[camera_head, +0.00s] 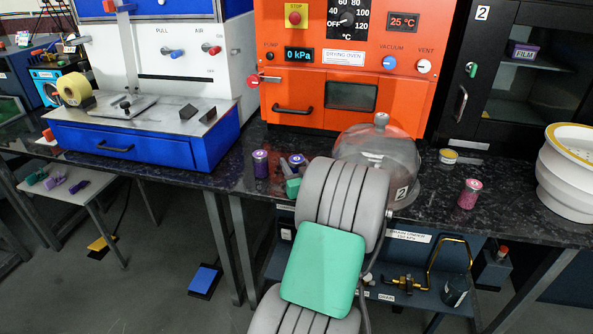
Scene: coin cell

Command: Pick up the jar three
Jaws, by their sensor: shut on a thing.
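My arm comes up from the bottom and hides most of my gripper (290,172). Only a small grey and teal part of it shows at the bench's front edge. It is shut on a purple jar (298,160) with a pale lid, which is mostly hidden. I cannot tell whether the jar touches the bench. Another purple jar (261,164) stands upright just to the left. A pink jar (470,193) stands upright on the right part of the bench. I cannot read a number on any jar.
A clear dome (378,150) stands right behind my arm. An orange drying oven (340,60) and a blue and white machine (165,60) stand behind. A white tub (568,185) is at the far right.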

